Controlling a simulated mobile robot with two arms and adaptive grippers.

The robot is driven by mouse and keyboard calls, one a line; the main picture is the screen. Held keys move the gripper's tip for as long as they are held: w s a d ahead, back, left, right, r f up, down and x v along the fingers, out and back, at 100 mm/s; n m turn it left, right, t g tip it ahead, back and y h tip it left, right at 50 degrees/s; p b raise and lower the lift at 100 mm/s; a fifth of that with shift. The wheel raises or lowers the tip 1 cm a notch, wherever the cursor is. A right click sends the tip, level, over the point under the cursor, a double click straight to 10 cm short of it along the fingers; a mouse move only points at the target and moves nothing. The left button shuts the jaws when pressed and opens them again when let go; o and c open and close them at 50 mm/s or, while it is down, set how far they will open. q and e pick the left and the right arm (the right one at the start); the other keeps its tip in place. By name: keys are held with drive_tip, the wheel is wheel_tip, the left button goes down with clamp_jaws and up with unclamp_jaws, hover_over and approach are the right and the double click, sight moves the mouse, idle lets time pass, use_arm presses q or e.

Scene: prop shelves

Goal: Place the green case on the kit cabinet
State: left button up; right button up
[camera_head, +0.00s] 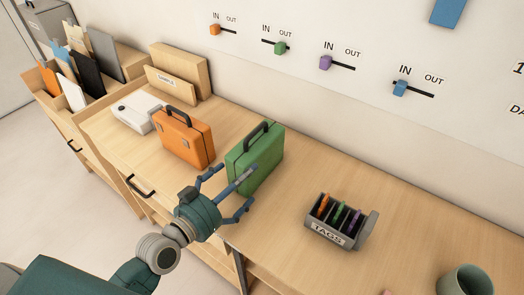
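The green case (262,163) stands upright on the wooden surface, its dark handle on top. My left gripper (243,186) is in front of the case with its blue fingers spread. The fingers overlap the case's lower front in the picture; I cannot tell whether they touch it. No label marks the kit cabinet; a wooden cabinet with a dark drawer handle (141,187) stands at the left, under an orange case (184,137). My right gripper is not in view.
A white box (135,112) lies behind the orange case. A grey tags holder (322,235) stands right of the green case, and a green-grey cup (466,281) is at the lower right. Folders (88,72) fill an organizer at far left. Wall sliders (325,62) run behind.

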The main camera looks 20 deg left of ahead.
sight(258, 161)
use_arm(q)
drive_tip(key=x, duration=0.2)
drive_tip(key=shift+w+d+r, duration=0.1)
drive_tip(key=shift+w+d, duration=0.05)
drive_tip(key=shift+w, duration=0.15)
drive_tip(key=shift+w+d+p, duration=0.1)
drive_tip(key=shift+w+p, duration=0.2)
drive_tip(key=shift+p, duration=0.05)
drive_tip(key=p+x, duration=0.1)
drive_tip(key=x, duration=0.3)
drive_tip(key=shift+w, duration=0.3)
drive_tip(key=shift+w+d, duration=0.1)
drive_tip(key=shift+w, duration=0.15)
drive_tip(key=shift+s, duration=0.1)
drive_tip(key=c, duration=1.5)
drive_tip(key=shift+c, duration=0.8)
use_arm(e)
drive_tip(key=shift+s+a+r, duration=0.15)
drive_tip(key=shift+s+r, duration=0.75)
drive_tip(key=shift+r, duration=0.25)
